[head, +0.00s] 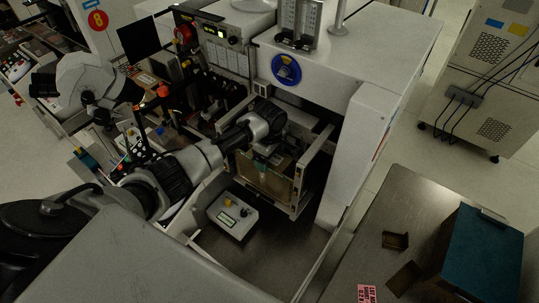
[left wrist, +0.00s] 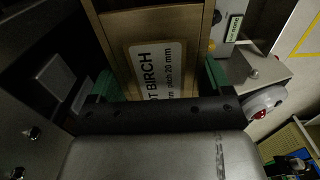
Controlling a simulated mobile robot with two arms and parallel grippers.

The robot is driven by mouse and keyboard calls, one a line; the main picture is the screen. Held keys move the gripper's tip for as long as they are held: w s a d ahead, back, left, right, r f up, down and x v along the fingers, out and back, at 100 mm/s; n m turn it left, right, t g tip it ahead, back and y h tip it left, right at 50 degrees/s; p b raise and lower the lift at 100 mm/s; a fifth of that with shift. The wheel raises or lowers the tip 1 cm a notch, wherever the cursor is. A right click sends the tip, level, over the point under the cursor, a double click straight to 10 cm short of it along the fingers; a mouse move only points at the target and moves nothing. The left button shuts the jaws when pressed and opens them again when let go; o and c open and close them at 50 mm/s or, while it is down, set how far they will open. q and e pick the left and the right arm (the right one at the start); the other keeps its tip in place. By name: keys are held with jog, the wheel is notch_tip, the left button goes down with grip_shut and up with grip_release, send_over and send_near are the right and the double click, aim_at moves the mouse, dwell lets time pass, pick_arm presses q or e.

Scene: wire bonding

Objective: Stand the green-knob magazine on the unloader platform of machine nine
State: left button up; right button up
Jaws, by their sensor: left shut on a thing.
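My left gripper (head: 266,151) reaches into the open bay of the white machine that bears a round blue sign (head: 286,69). It is shut on a tan, box-shaped magazine (head: 270,183), which looks upright between the bay's metal rails (head: 301,172). In the left wrist view the magazine (left wrist: 118,42) sits between two green finger pads and carries a white label (left wrist: 158,70) reading "BIRCH" and "pitch 20 mm". Its knob cannot be made out. The platform under it is hidden, so I cannot tell whether its base touches. My right gripper is not in view.
A small control box (head: 232,214) stands just in front of the bay. At the right, a grey table (head: 340,262) holds a teal-topped box (head: 483,254), small brown trays (head: 395,240) and a pink label (head: 367,293). A red "8" sign (head: 98,20) marks the neighbouring machine.

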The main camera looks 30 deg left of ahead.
pick_arm(q)
jog(key=shift+f, duration=0.3)
dwell(0.5)
jog(key=o, duration=1.5)
jog(key=shift+o, duration=0.8)
notch_tip(320, 180, up, 11)
jog(key=shift+f+b, duration=0.1)
jog(key=shift+b, duration=1.15)
jog(key=shift+s, duration=0.1)
